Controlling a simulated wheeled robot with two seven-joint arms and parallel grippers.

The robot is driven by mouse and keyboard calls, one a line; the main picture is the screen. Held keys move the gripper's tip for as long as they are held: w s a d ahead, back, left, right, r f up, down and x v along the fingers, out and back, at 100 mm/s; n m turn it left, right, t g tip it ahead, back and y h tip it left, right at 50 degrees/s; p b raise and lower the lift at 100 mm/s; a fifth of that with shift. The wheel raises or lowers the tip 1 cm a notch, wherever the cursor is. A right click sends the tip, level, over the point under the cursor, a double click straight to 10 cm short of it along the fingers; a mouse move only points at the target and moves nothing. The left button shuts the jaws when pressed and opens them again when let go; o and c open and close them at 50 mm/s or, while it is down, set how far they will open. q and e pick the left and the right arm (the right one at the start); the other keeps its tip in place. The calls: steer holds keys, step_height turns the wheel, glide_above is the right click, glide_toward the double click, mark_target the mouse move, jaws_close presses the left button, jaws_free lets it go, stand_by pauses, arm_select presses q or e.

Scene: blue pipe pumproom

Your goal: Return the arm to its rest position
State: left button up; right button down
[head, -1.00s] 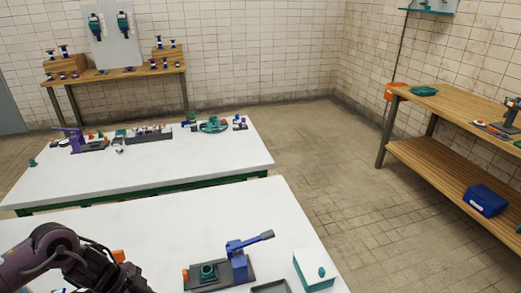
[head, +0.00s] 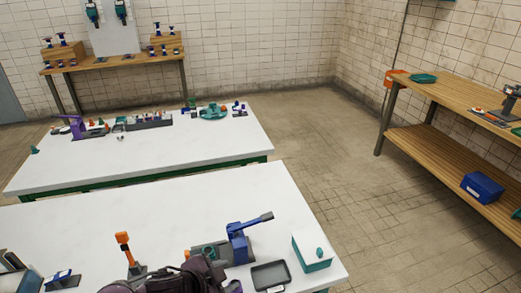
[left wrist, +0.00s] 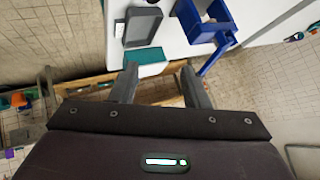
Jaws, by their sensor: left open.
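My left arm comes in dark purple at the bottom middle of the head view, in front of the near white table (head: 70,228). It partly covers the base of the blue lever press (head: 237,243). In the left wrist view my left gripper (left wrist: 159,72) has its two fingers apart with nothing between them. Beyond the fingers there show a white and teal box (left wrist: 145,57), a dark tray (left wrist: 142,26) and the blue press (left wrist: 203,22). My right gripper is in neither view.
The tray (head: 270,275) and the box (head: 313,252) stand at the table's right end. An orange-handled tool (head: 124,246) stands upright left of my arm. A second white table (head: 140,160) is behind. A wooden shelf (head: 450,158) stands right, with open floor between.

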arm_select(q)
steer(key=s+a+n+g+y, duration=0.4)
steer(key=s+a+n+y, duration=0.1)
steer(key=s+a+n, duration=0.7)
steer(key=s+f+g, duration=0.1)
steer(key=s+f, duration=0.1)
steer(key=f, duration=1.5)
steer(key=s+f+g, duration=0.1)
steer(key=s+f, duration=0.1)
steer(key=f, duration=1.5)
steer(key=s+a+f+m+b, duration=0.1)
steer(key=s+a+f, duration=0.1)
steer(key=s+f, duration=1.4)
steer(key=shift+s+a+g+y, duration=0.3)
steer(key=shift+s+a, duration=0.05)
steer(key=shift+s, duration=0.85)
